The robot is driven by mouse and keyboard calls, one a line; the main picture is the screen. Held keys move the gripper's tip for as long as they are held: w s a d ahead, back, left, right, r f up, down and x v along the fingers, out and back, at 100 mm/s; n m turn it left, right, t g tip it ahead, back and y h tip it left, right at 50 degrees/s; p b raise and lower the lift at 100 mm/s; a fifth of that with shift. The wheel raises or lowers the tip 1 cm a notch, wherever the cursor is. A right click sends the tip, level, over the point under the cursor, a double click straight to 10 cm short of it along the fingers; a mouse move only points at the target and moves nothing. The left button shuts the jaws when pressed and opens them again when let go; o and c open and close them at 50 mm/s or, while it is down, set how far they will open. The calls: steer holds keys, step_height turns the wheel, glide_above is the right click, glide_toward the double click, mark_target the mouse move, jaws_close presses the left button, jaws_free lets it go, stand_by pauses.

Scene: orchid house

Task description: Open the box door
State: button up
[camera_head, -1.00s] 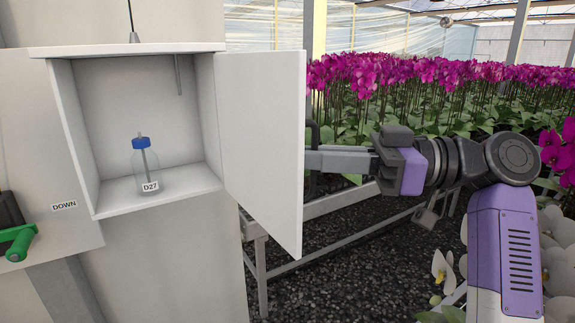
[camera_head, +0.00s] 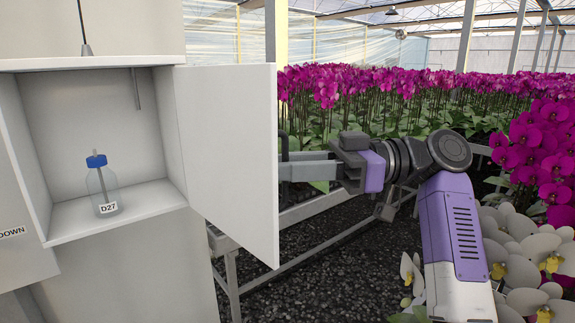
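The white box (camera_head: 95,218) is at the left, and its door (camera_head: 228,150) stands wide open, swung out to the right. Inside the box a clear bottle with a blue cap (camera_head: 101,188), labelled D27, stands upright on the floor of the box. My gripper (camera_head: 290,170) is at the door's right edge. Its grey fingers run behind the door, so their tips are hidden. A dark handle-like bar (camera_head: 283,147) shows at the door's edge close to the fingers. I cannot tell whether the fingers hold it.
Magenta orchids (camera_head: 400,95) fill benches behind my arm and at the right. White orchids (camera_head: 520,265) stand close at the lower right. A grey metal bench frame (camera_head: 310,208) runs behind the door. Dark gravel (camera_head: 330,270) below is clear.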

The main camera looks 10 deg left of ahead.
steer(key=shift+d, duration=0.3)
steer(key=shift+r, duration=0.1)
step_height(320, 180, up, 21)
steer(key=shift+s, duration=0.15)
stand_by(0.5)
steer(key=w+d+f+p, duration=0.1)
steer(key=w+d+p, duration=0.3)
steer(key=w+p, duration=0.4)
steer(key=p, duration=0.6)
steer(key=shift+f, duration=0.3)
stand_by(0.8)
